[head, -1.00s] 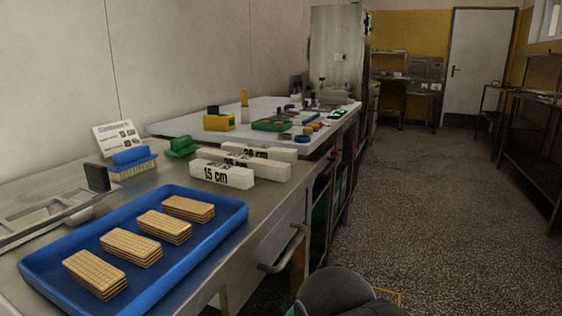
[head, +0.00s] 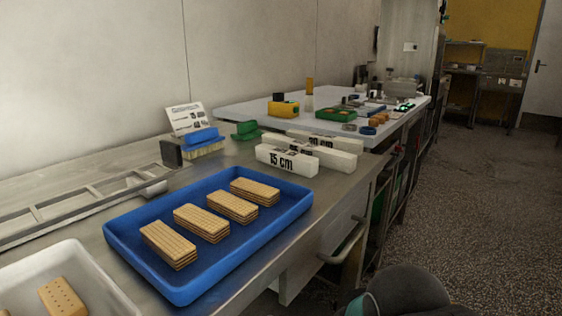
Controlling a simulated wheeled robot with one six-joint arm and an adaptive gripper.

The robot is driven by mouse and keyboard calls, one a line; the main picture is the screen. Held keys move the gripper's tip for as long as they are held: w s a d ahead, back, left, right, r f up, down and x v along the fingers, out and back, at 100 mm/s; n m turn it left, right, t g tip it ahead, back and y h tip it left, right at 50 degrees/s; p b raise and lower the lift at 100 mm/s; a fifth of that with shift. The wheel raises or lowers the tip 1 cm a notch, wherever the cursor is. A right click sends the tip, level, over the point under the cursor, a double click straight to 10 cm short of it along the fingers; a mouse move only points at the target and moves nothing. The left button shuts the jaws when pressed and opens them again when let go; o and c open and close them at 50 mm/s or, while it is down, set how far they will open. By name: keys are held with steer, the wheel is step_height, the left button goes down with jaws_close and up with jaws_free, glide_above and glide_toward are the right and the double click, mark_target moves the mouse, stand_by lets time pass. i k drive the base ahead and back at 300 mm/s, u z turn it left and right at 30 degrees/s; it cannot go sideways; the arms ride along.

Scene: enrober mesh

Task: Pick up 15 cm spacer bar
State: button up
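The 15 cm spacer bar (head: 287,160) is a white block with "15 cm" in black on its front face. It lies on the steel counter just beyond the blue tray. Two similar white bars lie close behind it: a middle one (head: 335,158), its label mostly hidden, and a rear one (head: 345,143) whose label is partly covered. A dark rounded part of my own arm shows at the bottom right edge. My gripper's fingers are not in view.
A blue tray (head: 122,233) with several wafer stacks stands in front of the bars. A white tray (head: 105,285) is at the lower left. A blue brush (head: 202,139) and a green item (head: 246,130) lie left of the bars. The floor at right is clear.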

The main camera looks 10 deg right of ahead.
mark_target(307, 166)
steer(key=z, duration=1.75)
steer(key=i, duration=3.35)
steer(key=u, duration=4.75)
